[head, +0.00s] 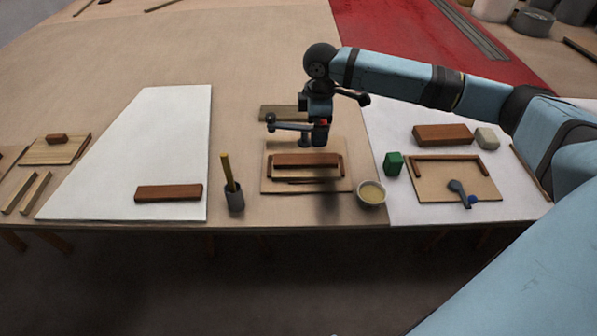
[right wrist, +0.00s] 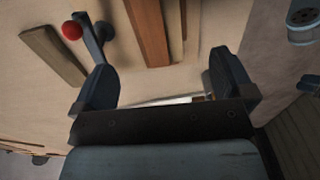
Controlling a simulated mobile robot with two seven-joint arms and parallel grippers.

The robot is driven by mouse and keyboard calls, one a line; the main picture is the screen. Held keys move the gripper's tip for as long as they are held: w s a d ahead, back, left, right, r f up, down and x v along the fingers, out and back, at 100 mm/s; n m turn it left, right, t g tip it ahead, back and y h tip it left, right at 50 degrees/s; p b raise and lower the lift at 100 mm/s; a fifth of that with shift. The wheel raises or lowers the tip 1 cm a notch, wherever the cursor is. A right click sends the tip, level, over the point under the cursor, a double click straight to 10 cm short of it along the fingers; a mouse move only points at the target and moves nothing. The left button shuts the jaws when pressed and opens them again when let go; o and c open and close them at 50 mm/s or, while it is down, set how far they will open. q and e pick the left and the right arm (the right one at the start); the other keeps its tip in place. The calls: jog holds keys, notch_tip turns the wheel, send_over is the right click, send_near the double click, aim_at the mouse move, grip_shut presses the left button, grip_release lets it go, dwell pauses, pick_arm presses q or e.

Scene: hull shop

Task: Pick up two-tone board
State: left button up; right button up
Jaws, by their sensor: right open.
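A flat olive-brown board (head: 281,112) lies on the table behind my right gripper in the head view, partly covered by it. It looks like the brown board (right wrist: 52,55) at the left of the right wrist view, with a lighter face and a darker edge. I cannot tell surely that it is the two-tone board. My right gripper (head: 312,141) is open and empty above the middle of the table. Its two fingers (right wrist: 164,78) stand wide apart in the right wrist view. A reddish-brown bar (head: 306,160) lies below it on a tan panel (head: 271,184). My left gripper is not in view.
A pencil cup (head: 235,200) and a pale bowl (head: 371,193) stand near the front edge, either side of the panel. A green block (head: 393,164) and a framed tray (head: 424,190) are right. Another brown bar (head: 168,192) lies on the white sheet (head: 150,150) left.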

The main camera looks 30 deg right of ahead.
jog(key=b, duration=0.1)
send_over(315, 162)
notch_tip(315, 162, down, 8)
jog(key=shift+s+f, duration=0.15)
jog(key=f+b, duration=0.1)
jog(key=f, duration=0.4)
jog(key=shift+w+f, duration=0.15)
jog(key=shift+w, duration=0.05)
jog(key=c, duration=0.9)
